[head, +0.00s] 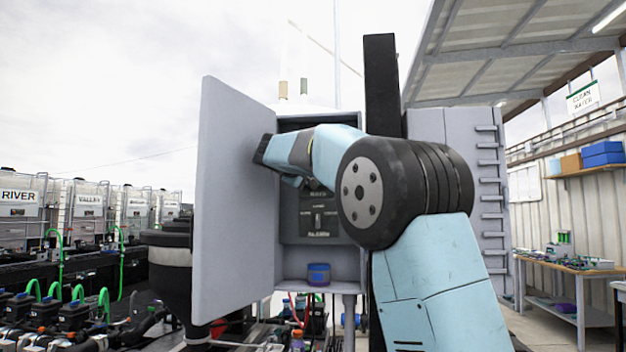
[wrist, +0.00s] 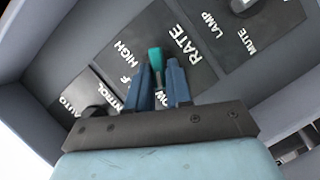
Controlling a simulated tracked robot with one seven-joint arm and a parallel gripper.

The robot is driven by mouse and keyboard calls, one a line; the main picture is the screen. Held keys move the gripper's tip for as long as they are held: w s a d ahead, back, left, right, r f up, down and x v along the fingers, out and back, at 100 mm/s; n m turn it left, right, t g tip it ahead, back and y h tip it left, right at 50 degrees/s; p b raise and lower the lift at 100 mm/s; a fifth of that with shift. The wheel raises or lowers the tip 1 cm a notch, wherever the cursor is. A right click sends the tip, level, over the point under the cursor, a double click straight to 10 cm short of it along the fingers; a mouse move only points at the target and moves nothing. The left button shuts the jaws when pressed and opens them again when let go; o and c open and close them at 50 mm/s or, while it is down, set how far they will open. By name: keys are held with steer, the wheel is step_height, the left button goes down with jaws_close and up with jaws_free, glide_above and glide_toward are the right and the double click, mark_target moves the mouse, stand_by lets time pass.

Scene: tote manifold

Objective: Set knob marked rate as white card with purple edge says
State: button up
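The knob marked RATE shows in the wrist view as a teal pointer (wrist: 155,60) on a dark plate (wrist: 181,42) lettered RATE, HIGH and, partly covered, other settings. My gripper (wrist: 161,72) is at this plate, its two blue fingers apart with a gap between them. The teal pointer stands at the gap, close to the left finger; I cannot tell whether they touch. The knob's base is hidden by the fingers. In the head view my forearm covers the upper panel and the fingertips are hidden. I make out no white card with a purple edge.
The grey cabinet's open door (head: 232,200) stands left of my arm. A black knob (wrist: 240,6) by LAMP and MUTE and another (wrist: 97,112) by AUTO flank the RATE plate. A lower panel (head: 319,222) and a blue jar (head: 319,274) sit below. A workbench (head: 572,268) is at right.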

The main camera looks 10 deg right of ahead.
steer(key=o, duration=0.4)
steer(key=shift+c, duration=0.2)
steer(key=v, duration=1.3)
steer(key=shift+a, duration=0.3)
steer(key=shift+s, duration=0.15)
steer(key=s+d+f+g+y, duration=0.2)
steer(key=s+d+f+y, duration=0.1)
steer(key=s+d+f, duration=0.45)
steer(key=s+d+f+g+y, duration=0.2)
steer(key=s+d+f, duration=0.2)
steer(key=s+f, duration=0.6)
steer(key=s+a+f+m+g+y, duration=0.1)
steer(key=s+f+m+y, duration=0.3)
steer(key=s+f, duration=1.6)
step_height(320, 180, down, 3)
steer(key=shift+f+g+y, duration=0.1)
steer(key=shift+g+y, duration=0.5)
steer(key=shift+y, duration=0.2)
